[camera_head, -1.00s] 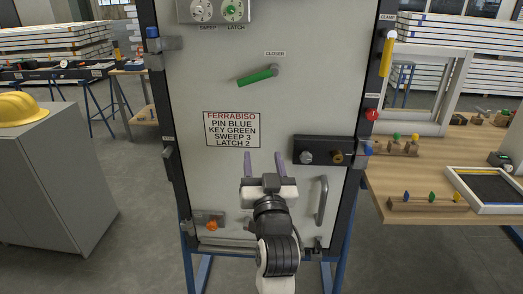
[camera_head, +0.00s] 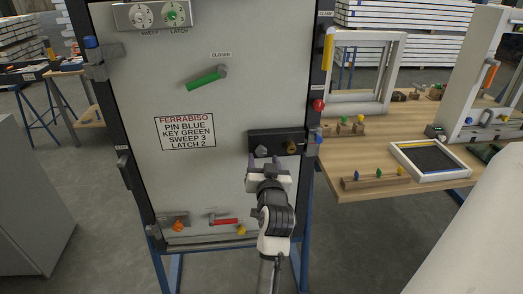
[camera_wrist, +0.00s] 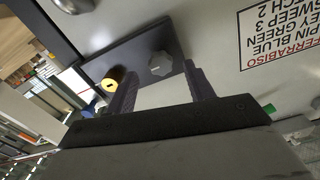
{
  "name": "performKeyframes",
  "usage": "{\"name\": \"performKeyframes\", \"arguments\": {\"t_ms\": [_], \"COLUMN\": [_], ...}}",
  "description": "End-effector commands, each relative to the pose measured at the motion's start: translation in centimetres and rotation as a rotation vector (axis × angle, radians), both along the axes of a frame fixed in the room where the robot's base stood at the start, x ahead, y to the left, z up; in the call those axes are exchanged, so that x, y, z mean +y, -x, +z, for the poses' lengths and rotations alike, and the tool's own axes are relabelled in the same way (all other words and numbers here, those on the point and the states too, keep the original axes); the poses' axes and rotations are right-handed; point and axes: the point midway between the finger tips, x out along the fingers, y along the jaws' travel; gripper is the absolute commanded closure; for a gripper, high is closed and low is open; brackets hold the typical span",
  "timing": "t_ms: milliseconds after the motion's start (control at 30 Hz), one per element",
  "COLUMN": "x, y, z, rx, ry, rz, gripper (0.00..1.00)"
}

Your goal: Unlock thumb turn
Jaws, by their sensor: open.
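The thumb turn is a silver faceted knob (camera_head: 262,151) on the left part of a black lock plate (camera_head: 270,134) on the light grey door panel. A brass key cylinder (camera_head: 292,147) sits to its right on the same plate. In the wrist view the thumb turn (camera_wrist: 160,64) lies between the lines of my two fingers, just beyond the tips, with the brass cylinder (camera_wrist: 114,79) to its left. My gripper (camera_head: 265,166) is open and empty, just below the thumb turn in the head view. I cannot tell whether a finger touches the plate.
A printed sign (camera_head: 187,132) is on the door, with a green closer lever (camera_head: 204,81) above it. A red lever (camera_head: 224,221) and an orange knob (camera_head: 178,226) sit low. A workbench (camera_head: 350,187) with pegs and a tray stands at the right.

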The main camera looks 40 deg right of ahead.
Motion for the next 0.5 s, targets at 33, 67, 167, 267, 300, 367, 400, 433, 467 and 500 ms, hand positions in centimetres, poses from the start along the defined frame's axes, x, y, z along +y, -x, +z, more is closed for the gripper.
{"name": "performKeyframes", "arguments": {"t_ms": [33,67,167,267,300,367,400,433,467,500], "x": [-0.5,-0.7,-1.3,-1.7,-1.8,-1.9,-1.9,-1.9,-1.9,-1.9], "y": [-0.8,-1.2,-2.2,-2.8,-3.0,-3.1,-3.2,-3.2,-3.2,-3.2], "z": [0.3,0.3,0.2,0.1,0.0,0.0,0.0,0.0,0.0,0.0], "rx": [0.001,0.001,0.0,0.0,0.001,0.001,0.0,0.0,0.0,0.0], "ry": [0.0,-0.001,0.0,0.0,0.0,0.0,0.0,0.0,0.0,0.001], "rz": [0.001,0.0,0.001,0.001,0.001,0.001,0.001,0.001,0.001,0.001], "gripper": [0.47,0.47,0.47,0.47,0.47,0.47,0.47,0.47,0.47,0.47]}}
